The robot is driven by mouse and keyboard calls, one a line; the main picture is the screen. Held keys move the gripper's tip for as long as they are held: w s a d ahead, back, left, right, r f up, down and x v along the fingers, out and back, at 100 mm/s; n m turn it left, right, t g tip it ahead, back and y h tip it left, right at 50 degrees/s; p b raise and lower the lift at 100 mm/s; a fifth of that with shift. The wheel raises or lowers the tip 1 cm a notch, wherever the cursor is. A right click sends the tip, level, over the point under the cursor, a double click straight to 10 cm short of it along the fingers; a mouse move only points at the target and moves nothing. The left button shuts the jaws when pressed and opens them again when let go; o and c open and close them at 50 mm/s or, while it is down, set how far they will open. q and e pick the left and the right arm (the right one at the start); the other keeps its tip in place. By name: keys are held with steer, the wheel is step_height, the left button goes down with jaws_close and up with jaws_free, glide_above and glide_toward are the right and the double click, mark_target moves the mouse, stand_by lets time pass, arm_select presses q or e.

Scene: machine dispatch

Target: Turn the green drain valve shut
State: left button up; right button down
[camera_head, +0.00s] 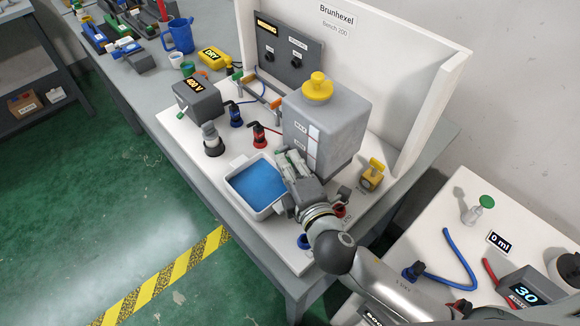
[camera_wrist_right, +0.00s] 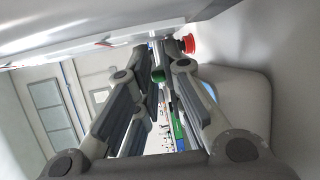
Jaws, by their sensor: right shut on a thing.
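My right gripper (camera_head: 287,165) reaches in from the lower right, at the lower front of the grey tank (camera_head: 325,125), beside the white tray of blue liquid (camera_head: 237,188). In the right wrist view, its fingers (camera_wrist_right: 156,66) are closed around the green drain valve (camera_wrist_right: 157,76), whose green end shows between the fingertips. In the head view my fingers cover most of the valve, with only a bit of green (camera_head: 281,158) beside them. The handle's exact angle cannot be told. My left gripper is not in view.
A yellow valve (camera_head: 372,174) stands right of the tank, and a yellow cap (camera_head: 318,86) tops it. Red (camera_head: 259,136) and blue (camera_head: 235,116) hose connectors stand behind the tray. A side table (camera_head: 450,235) at the right holds a green-topped fitting (camera_head: 487,202).

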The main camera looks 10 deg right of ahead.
stand_by(0.3)
steer(key=c, duration=1.5)
jaws_free()
